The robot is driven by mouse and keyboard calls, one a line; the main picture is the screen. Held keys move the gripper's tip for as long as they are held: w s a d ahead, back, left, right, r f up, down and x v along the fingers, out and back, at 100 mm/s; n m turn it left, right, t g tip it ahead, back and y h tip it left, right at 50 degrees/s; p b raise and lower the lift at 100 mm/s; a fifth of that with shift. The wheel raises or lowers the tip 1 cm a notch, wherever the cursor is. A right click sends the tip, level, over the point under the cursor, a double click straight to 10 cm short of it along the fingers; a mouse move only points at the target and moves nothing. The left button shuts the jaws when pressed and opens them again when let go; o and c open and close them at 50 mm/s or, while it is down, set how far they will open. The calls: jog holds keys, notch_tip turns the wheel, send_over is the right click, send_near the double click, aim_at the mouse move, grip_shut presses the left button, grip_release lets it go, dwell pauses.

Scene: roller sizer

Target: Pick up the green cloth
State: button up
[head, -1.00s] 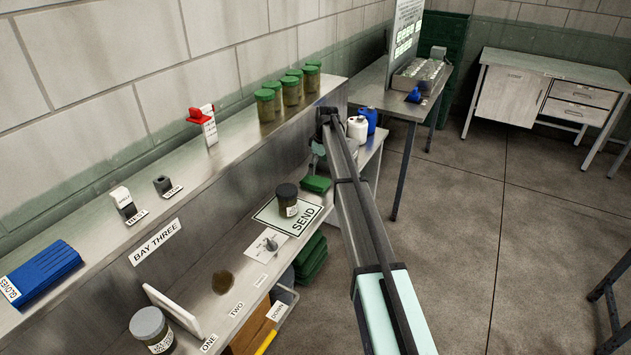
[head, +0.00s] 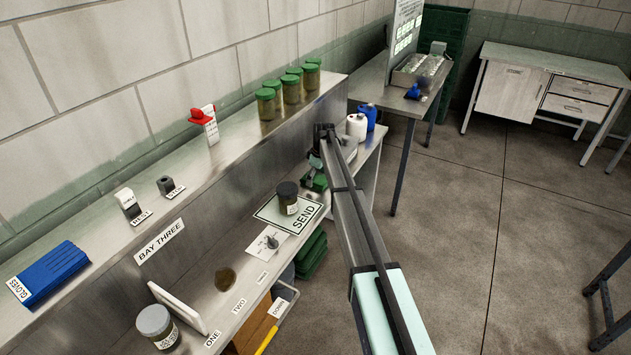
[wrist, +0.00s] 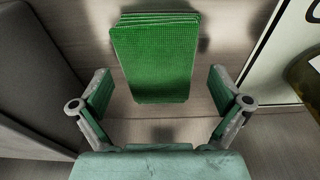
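The green cloth (wrist: 155,58) lies on the metal bench in the wrist view, with a woven face and several layered edges at its far end. In the head view the green cloth (head: 319,183) shows partly behind my gripper, just beyond the SEND mat. My gripper (wrist: 161,76) is open and empty in the wrist view, one finger to each side of the cloth's near part, with gaps between. In the head view my gripper (head: 314,160) is above the cloth, and its fingertips are hard to make out.
A dark-lidded jar (head: 288,197) stands on the SEND mat (head: 270,211) beside the cloth. White (head: 356,127) and blue (head: 369,114) bottles stand behind my arm. The raised shelf (head: 235,150) holds green-lidded jars (head: 266,104). A green stack (head: 311,256) sits below the bench.

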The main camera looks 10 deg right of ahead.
aim_at(316, 178)
jog(key=c, duration=1)
jog(key=shift+r, duration=0.2)
notch_tip(316, 178, up, 20)
jog(key=b, duration=0.5)
jog(key=shift+f, duration=0.15)
